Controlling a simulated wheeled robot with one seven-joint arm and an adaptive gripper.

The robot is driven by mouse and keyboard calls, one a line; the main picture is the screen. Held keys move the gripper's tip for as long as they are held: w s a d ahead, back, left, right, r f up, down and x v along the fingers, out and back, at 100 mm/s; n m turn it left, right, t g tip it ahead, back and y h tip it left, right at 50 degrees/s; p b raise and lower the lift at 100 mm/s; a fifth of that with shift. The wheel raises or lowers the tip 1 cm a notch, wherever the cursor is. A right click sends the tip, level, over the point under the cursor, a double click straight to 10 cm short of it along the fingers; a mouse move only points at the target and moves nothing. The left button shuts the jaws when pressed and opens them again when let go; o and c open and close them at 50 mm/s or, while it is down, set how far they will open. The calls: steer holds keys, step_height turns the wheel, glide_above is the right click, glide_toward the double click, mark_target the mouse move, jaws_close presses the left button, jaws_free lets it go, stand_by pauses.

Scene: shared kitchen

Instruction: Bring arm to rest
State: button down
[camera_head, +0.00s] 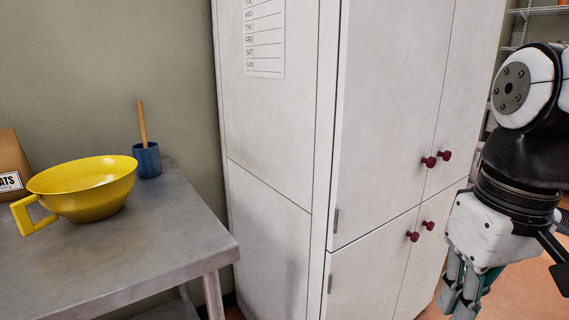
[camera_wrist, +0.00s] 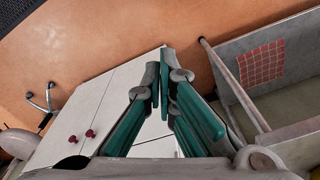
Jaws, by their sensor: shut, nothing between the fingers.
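My gripper (camera_wrist: 164,75) shows in the wrist view with its teal-sided fingers together at the tips and nothing held. In the head view my gripper (camera_head: 463,304) hangs at the lower right, pointing down, partly cut off by the bottom edge. It is in front of the right part of the white cabinet (camera_head: 270,130) and apart from the table.
A metal table (camera_head: 150,255) at the left holds a yellow bowl (camera_head: 90,190) with a handle, a blue cup (camera_head: 147,161) with a wooden stick, and a brown package (camera_head: 12,160). The cabinet doors have dark red knobs (camera_head: 428,162). Orange floor (camera_head: 520,290) is open at the right.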

steer(key=s+a+f+m, duration=0.15)
steer(key=s+f, duration=0.25)
steer(key=s, duration=0.8)
step_height(320, 180, up, 24)
steer(key=t+p, duration=0.3)
steer(key=p, duration=2)
steer(key=shift+w+d, duration=0.15)
steer(key=shift+d, duration=0.15)
steer(key=shift+d, duration=0.1)
